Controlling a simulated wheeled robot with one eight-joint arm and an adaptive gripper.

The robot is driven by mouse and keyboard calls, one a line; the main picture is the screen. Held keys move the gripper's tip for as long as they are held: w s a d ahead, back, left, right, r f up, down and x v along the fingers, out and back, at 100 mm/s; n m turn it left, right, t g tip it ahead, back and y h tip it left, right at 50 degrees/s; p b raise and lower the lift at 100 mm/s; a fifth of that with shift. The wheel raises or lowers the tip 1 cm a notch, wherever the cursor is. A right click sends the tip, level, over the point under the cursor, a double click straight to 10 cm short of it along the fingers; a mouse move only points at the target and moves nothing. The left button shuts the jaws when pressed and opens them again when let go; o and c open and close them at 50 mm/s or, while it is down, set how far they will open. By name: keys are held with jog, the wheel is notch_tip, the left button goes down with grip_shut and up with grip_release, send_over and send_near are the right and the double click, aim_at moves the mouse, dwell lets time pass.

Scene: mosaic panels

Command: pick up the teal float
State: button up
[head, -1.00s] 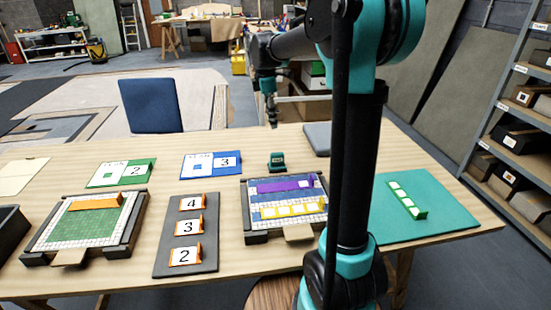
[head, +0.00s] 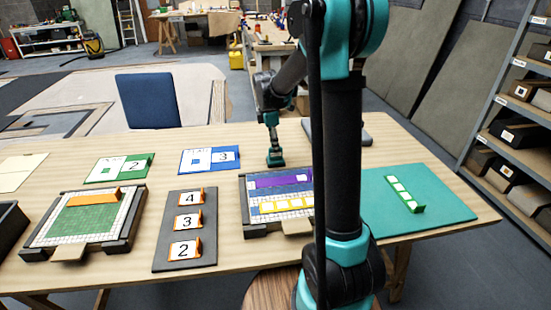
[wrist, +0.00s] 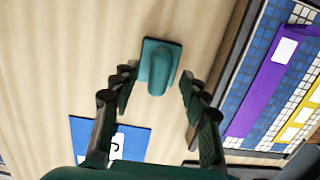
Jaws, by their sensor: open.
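The teal float (head: 275,160) is a small flat block with a raised rounded handle, standing on the wooden table behind the panel with the purple strip. My gripper (head: 272,141) is right above it in the head view, pointing down. In the wrist view the float (wrist: 153,82) lies between and slightly beyond the two spread fingertips of my gripper (wrist: 158,77), with a gap on both sides of the handle. My gripper is open and empty. Whether the fingertips reach down beside the handle is hard to tell.
The blue card (head: 210,160) with a 3 lies left of the float. The blue mosaic panel (head: 247,215) with purple and yellow strips is in front, its dark frame close to the right finger in the wrist view. A teal mat (head: 450,215) lies at right.

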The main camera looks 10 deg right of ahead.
aim_at(276, 159)
jog(key=f, duration=0.3)
jog(key=shift+d+f, duration=0.1)
jog(key=shift+d, duration=0.1)
grip_shut()
